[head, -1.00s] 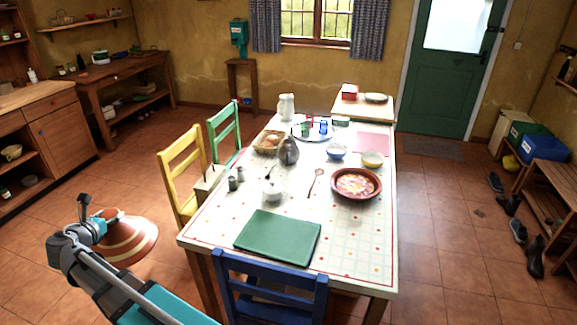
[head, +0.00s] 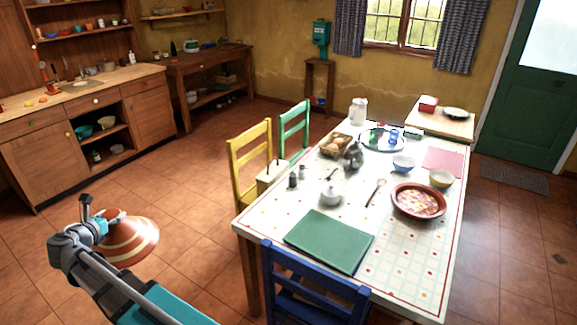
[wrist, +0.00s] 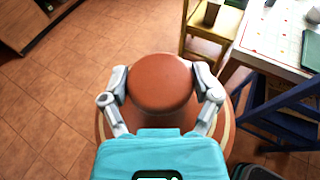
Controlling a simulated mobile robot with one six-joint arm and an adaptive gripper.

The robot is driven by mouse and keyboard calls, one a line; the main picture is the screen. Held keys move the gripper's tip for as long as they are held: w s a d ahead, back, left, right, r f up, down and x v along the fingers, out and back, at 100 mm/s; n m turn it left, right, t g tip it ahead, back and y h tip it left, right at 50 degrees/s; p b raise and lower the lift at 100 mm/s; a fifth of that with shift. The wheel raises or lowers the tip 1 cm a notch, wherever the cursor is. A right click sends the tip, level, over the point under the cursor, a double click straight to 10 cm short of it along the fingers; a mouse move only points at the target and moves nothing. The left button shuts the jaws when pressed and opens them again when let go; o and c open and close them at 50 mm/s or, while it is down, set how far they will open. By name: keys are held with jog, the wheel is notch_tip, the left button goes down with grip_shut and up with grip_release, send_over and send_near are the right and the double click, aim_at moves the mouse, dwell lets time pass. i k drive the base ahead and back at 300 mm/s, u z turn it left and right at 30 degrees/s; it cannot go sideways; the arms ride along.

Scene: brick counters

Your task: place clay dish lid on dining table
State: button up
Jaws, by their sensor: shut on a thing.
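The clay dish lid (head: 136,240) is a terracotta cone with pale bands, at the lower left of the head view. My gripper (head: 97,228) is shut on it and holds it in the air over the tiled floor, left of the table. In the wrist view my gripper (wrist: 163,88) has its two fingers on either side of the lid's round brown knob (wrist: 160,80); the lid's wide skirt shows behind the palm. The dining table (head: 405,262) has a pale cloth with coloured dots and stands to the right of the lid, apart from it.
A green mat (head: 330,240) lies on the table's near end, with bare cloth to its right. A red dish of food (head: 418,203), white pot (head: 331,193) and wooden spoon (head: 375,193) are further back. Blue (head: 305,285) and yellow chairs (head: 251,157) flank the table.

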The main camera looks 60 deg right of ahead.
aim_at(406, 247)
jog(key=u, duration=0.4)
jog(key=k, duration=1.05)
jog(key=z, duration=0.15)
